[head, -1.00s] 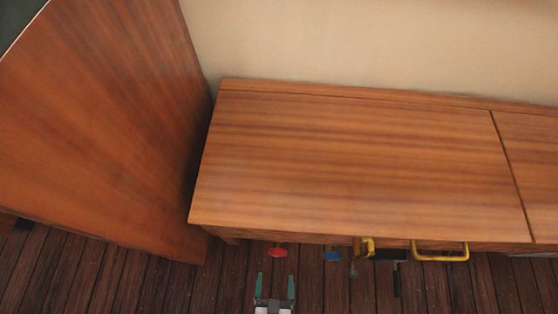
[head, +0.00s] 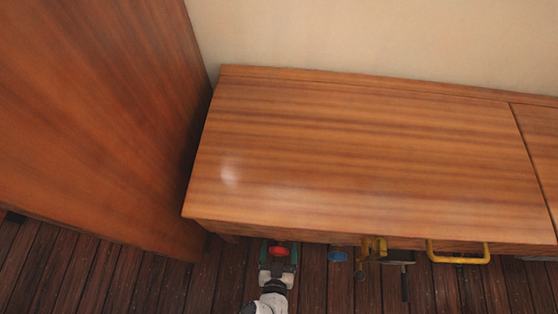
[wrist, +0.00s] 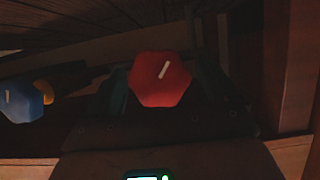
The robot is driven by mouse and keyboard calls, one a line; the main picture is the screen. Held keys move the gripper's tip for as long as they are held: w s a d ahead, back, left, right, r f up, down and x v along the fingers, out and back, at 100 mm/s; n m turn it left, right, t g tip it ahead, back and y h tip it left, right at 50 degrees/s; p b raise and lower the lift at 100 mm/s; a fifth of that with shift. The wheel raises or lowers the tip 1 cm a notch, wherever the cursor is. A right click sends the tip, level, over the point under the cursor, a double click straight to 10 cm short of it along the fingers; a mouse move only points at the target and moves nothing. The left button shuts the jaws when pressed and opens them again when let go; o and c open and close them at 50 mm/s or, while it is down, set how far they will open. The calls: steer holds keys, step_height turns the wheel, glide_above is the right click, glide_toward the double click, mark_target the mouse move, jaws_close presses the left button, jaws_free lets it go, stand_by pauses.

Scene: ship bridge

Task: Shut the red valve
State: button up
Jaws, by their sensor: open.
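The red valve (head: 279,250) sticks out from the front of the wooden cabinet, below its top edge near the left corner. In the wrist view its red hexagonal knob (wrist: 160,79) is at the centre, with a white mark slanting up to the right. My gripper (head: 279,252) is at the valve, its green-tipped fingers open on either side of the knob. In the wrist view the fingers (wrist: 161,90) also flank the knob. I cannot tell whether they touch it.
A blue knob (head: 338,255) sits to the right of the red one and shows at left in the wrist view (wrist: 22,101). Further right are a yellow fitting (head: 374,247) and a yellow handle (head: 458,255). A tall wooden panel (head: 90,120) stands at left. Plank floor lies in front.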

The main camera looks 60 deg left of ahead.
steer(key=shift+c, duration=0.4)
steer(key=c, duration=1)
steer(key=shift+o, duration=0.2)
steer(key=shift+w+f+m+b, duration=0.1)
steer(key=shift+m+b, duration=0.2)
steer(key=shift+b, duration=0.15)
steer(key=shift+d+m+g+y+b, duration=0.1)
steer(key=shift+m+g+y+b, duration=0.35)
steer(key=shift+m+b, duration=0.3)
steer(key=m+g+y+b, duration=0.1)
steer(key=m, duration=0.1)
steer(key=shift+m+g+y+b, duration=0.25)
steer(key=shift+m+y+b, duration=0.1)
steer(key=m+g+y, duration=0.1)
steer(key=m, duration=0.2)
steer(key=shift+m+y, duration=0.4)
steer(key=shift+w+d+f+m+y, duration=0.1)
steer(key=shift+m+y, duration=0.2)
steer(key=shift+m, duration=0.4)
steer(key=shift+w+m+y, duration=0.1)
steer(key=shift+m+y, duration=0.2)
steer(key=shift+m, duration=0.4)
steer(key=shift+m+y, duration=0.5)
steer(key=shift+m, duration=0.4)
